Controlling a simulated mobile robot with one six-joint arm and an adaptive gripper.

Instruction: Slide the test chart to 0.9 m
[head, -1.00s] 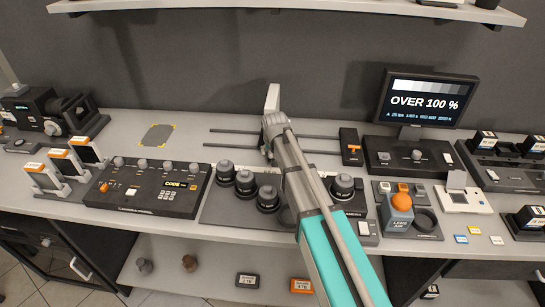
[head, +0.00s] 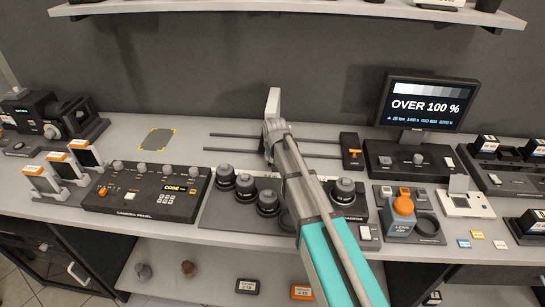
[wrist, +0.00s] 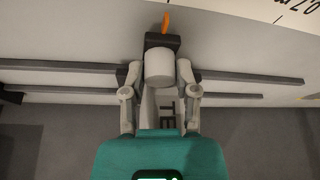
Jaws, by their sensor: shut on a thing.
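The test chart, a pale upright panel (head: 273,101), stands on the two dark rails (head: 228,150) at the back of the bench. My gripper (head: 268,142) is at its carriage, and my arm hides much of it in the head view. In the wrist view, the fingers of my gripper (wrist: 160,88) are closed on either side of a white round knob (wrist: 159,68). The knob is on a black carriage block (wrist: 162,41) with an orange pointer (wrist: 166,21). Part of a scale mark (wrist: 300,8) shows at the upper right; its full value is cut off.
A block with an orange lever (head: 352,151) sits at the rails' right end. The monitor (head: 426,100) reads "OVER 100 %". Black lens knobs (head: 245,187) stand in front of the rails, left of my arm. A camera panel (head: 147,192) lies further left.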

